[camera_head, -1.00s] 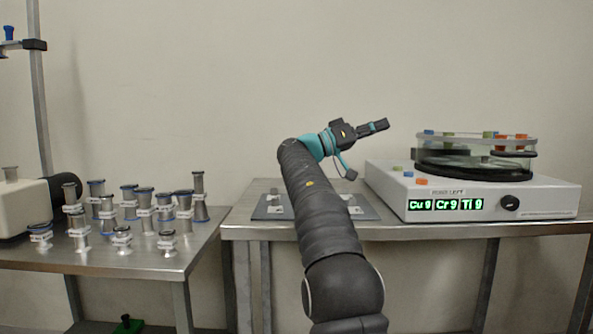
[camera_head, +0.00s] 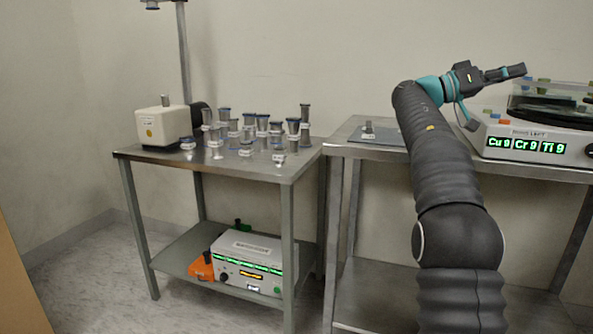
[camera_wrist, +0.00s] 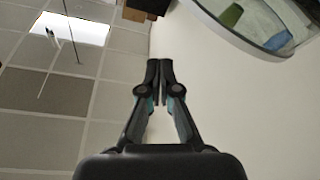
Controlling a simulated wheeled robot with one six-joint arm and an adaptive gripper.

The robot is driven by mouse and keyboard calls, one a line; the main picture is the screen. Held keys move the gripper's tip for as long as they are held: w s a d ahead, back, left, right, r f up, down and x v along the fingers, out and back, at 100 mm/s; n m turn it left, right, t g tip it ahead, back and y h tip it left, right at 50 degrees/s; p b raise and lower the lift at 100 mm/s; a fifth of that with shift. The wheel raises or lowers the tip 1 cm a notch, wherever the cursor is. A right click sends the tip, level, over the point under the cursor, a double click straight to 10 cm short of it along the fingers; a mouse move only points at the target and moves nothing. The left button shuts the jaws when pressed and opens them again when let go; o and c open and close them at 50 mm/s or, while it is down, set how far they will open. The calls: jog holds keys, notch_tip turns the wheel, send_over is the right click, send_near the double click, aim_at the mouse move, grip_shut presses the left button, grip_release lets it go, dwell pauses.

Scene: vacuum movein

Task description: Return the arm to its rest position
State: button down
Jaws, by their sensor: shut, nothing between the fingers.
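My gripper (camera_head: 515,71) is at the right in the head view, at the end of my raised dark arm with a teal wrist. It points right, in front of the white machine (camera_head: 530,143) with green displays reading Cu 9, Cr 9 and Ti 9. In the wrist view my gripper (camera_wrist: 165,68) has its fingertips together with nothing held between them. Behind it are the ceiling and a pale wall.
The left metal table (camera_head: 150,155) bears several small metal fittings (camera_head: 262,125) and a cream box (camera_head: 162,125). Its lower shelf holds a white device (camera_head: 250,262) and an orange item (camera_head: 201,267). Floor at left is clear.

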jog(key=shift+s+d+n+t, duration=0.15)
jog(key=shift+s+n+t, duration=0.05)
jog(key=shift+n+t, duration=0.35)
jog(key=shift+s+a+f+n+t+y+p, duration=0.1)
jog(key=shift+s+a+n+t+y+p, duration=0.15)
jog(key=shift+n+t+y+p, duration=0.35)
jog(key=shift+s+a+f+n+t+y+p, duration=0.2)
jog(key=shift+s+f+n+t+y, duration=0.1)
jog(key=shift+n+t, duration=0.3)
jog(key=shift+s+a+f+n+t+y+p, duration=0.1)
jog(key=shift+s+a+f+n+t+y, duration=0.15)
jog(key=shift+n+t, duration=0.25)
jog(key=s+a+f+n+t+y+p, duration=0.3)
jog(key=s+a+f+y, duration=0.6)
jog(key=s+a+f, duration=0.5)
jog(key=s+a+f+n+t+y+p, duration=0.3)
jog(key=s+a+f+n+y+p, duration=0.2)
jog(key=s+a+f, duration=0.9)
jog(key=s+f+n+y, duration=0.1)
jog(key=s+n+y, duration=0.2)
jog(key=s+y, duration=0.1)
jog(key=shift+a+f+y+p, duration=0.2)
jog(key=shift+a+y+p, duration=0.15)
jog(key=shift+a+p, duration=0.05)
